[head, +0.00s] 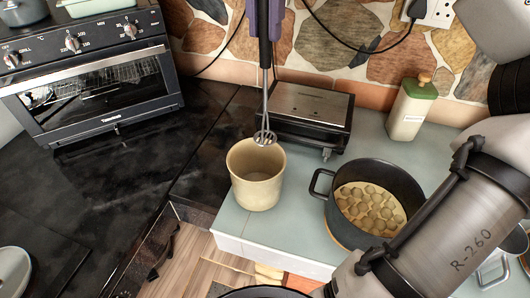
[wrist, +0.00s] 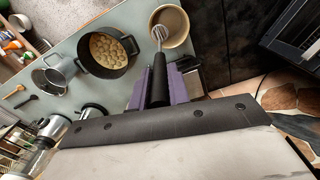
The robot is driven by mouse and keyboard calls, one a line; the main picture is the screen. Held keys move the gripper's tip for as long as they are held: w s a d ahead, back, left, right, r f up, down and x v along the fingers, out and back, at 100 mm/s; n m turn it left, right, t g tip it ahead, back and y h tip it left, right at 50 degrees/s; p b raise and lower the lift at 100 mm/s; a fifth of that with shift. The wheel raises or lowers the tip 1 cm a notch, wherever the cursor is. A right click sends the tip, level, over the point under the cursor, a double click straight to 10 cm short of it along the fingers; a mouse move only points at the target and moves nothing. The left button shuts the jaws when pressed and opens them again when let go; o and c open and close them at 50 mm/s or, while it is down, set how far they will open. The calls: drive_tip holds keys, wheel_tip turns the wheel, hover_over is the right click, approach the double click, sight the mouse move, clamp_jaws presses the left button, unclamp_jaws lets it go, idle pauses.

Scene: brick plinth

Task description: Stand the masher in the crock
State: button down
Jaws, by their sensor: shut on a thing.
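The masher (head: 265,100) hangs upright with its dark handle up and its metal mashing head down. My gripper (head: 264,22), with purple fingers, is shut on the masher's handle. The crock (head: 257,175) is a beige, open-topped pot on the pale counter, and its inside looks empty. In the head view the mashing head overlaps the crock's far rim; whether it is above or behind the rim is hard to tell. In the wrist view the masher (wrist: 158,72) extends from my gripper (wrist: 160,90), and its head overlaps the left part of the crock (wrist: 176,28).
A black pot of round pale pieces (head: 345,228) stands right of the crock. A dark metal-topped appliance (head: 308,110) is close behind it. A green-lidded container (head: 411,108) stands at the back right. A dark worktop (head: 120,180) and oven (head: 100,85) lie left.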

sight(265, 127)
drive_tip(key=shift+w+f, duration=0.1)
drive_tip(key=shift+w, duration=0.15)
wheel_tip(265, 127, down, 15)
drive_tip(key=b, duration=1)
drive_tip(key=shift+f+b, duration=0.2)
drive_tip(key=shift+b, duration=0.15)
drive_tip(key=shift+f, duration=2.15)
drive_tip(key=shift+f, duration=0.1)
drive_tip(key=c, duration=1.3)
unclamp_jaws()
